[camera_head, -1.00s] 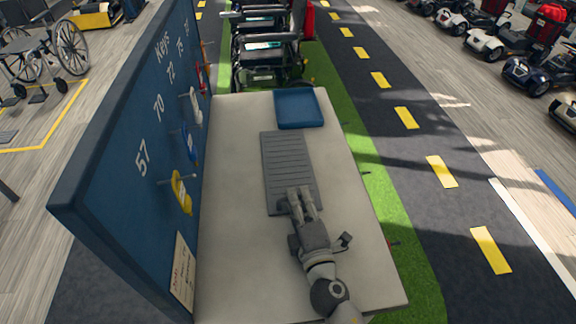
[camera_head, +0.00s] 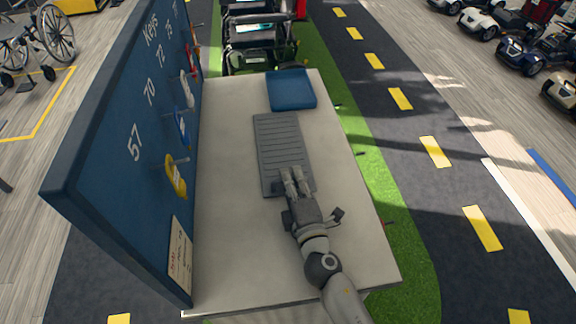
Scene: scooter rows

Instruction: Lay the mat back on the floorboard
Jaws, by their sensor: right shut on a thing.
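The grey ribbed mat (camera_head: 279,140) lies lengthwise over the pale table top, or just above it; I cannot tell if it touches. My right gripper (camera_head: 293,178) is shut on the near end of the mat, its fingers reaching over that edge. My left gripper is not in view. No scooter floorboard can be made out clearly; several parked scooters (camera_head: 524,48) stand far off at the upper right.
The pale table (camera_head: 225,230) has a blue tray (camera_head: 292,90) at its far end. A blue key board (camera_head: 105,150) with hanging keys rises along its left side. A road with yellow dashes runs on the right.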

